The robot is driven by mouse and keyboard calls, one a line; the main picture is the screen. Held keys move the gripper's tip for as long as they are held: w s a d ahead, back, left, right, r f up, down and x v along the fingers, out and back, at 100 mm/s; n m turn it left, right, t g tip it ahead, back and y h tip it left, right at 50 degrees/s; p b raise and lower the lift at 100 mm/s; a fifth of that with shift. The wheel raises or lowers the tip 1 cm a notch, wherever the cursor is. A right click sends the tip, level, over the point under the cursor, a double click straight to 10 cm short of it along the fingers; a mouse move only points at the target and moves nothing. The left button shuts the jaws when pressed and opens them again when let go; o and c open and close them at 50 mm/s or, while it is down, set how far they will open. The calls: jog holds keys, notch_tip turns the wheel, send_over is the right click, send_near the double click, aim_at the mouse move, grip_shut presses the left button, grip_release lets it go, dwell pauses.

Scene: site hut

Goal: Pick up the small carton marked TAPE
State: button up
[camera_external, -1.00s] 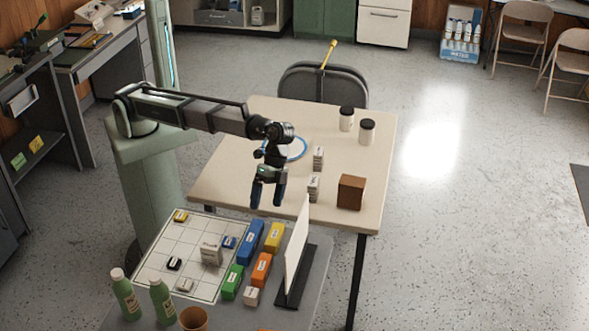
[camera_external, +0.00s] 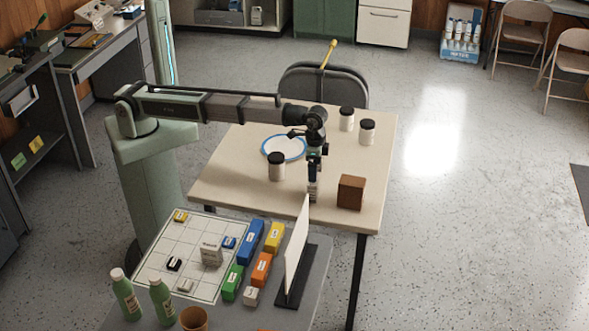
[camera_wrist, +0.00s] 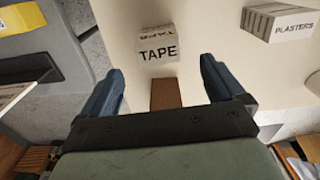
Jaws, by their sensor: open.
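The small white carton marked TAPE (camera_wrist: 158,48) stands on the cream table, its label readable in the wrist view. In the outside view the carton (camera_external: 313,193) shows only in part below my gripper (camera_external: 313,176). My gripper's two blue fingers (camera_wrist: 160,78) are apart with nothing held between them. In the wrist view the carton appears just beyond the fingertips, in line with the gap. I see no contact. How high the fingertips are above it is hard to tell.
A PLASTERS carton (camera_wrist: 282,22) stands nearby. A brown block (camera_external: 351,192) is to the right, an upright white panel (camera_external: 296,247) in front. Two more jars stand behind.

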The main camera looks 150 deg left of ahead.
aim_at(313, 186)
jog(key=shift+d+f, duration=0.2)
jog(key=shift+f, duration=4.45)
jog(key=shift+c, duration=0.2)
jog(key=c, duration=1)
jog(key=shift+r, duration=0.15)
